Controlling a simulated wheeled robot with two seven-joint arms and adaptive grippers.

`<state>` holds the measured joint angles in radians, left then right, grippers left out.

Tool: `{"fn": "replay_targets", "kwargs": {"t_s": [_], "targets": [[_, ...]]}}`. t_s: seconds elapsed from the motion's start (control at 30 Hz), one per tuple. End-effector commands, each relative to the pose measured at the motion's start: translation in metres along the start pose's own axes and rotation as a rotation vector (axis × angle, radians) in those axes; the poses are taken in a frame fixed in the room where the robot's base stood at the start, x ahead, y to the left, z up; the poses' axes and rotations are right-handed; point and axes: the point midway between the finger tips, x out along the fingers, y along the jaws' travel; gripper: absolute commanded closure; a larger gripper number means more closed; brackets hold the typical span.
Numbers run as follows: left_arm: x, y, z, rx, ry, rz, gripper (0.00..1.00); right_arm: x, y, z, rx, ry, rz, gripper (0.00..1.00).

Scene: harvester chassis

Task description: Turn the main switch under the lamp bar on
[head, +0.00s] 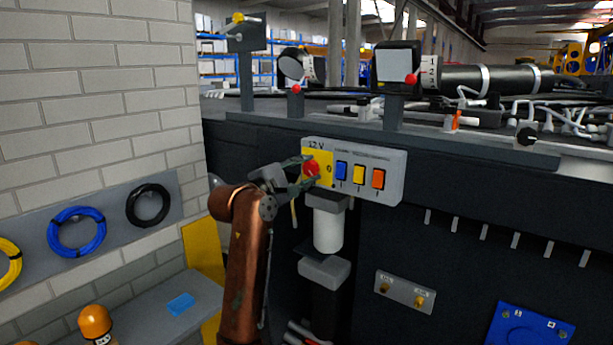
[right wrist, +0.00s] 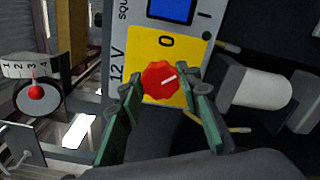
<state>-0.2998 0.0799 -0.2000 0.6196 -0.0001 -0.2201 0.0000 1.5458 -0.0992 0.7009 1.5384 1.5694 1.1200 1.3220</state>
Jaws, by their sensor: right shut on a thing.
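The main switch is a red round knob (head: 311,169) on a yellow plate marked 12 V, at the left end of a light grey switch panel (head: 397,160) under the lamp bar (head: 350,129). My right gripper (head: 308,170) is shut on the knob, its fingers on either side. In the right wrist view the knob (right wrist: 160,81) shows between the green fingertips (right wrist: 158,85). Its white mark points right and slightly up in that view, not at the 0 on the yellow plate. My left gripper is not in view.
Blue, yellow and orange rocker switches (head: 359,174) sit right of the knob. A white cylinder (head: 327,230) hangs just below the panel. Two lamps (head: 398,64) stand above the bar. A brick wall (head: 90,100) with cable coils (head: 77,231) is at the left.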

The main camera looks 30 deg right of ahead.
Motion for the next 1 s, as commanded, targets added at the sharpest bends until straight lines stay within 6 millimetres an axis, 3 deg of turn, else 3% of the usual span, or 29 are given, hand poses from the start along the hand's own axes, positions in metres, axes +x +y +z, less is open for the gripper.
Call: {"fn": "replay_targets", "kwargs": {"t_s": [0.6,1.0], "targets": [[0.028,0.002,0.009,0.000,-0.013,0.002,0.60,0.000,-0.003,-0.002,0.540,0.001,-0.001,0.93],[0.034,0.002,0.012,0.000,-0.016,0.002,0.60,0.000,-0.002,-0.001,0.709,0.000,-0.002,0.93]]}}
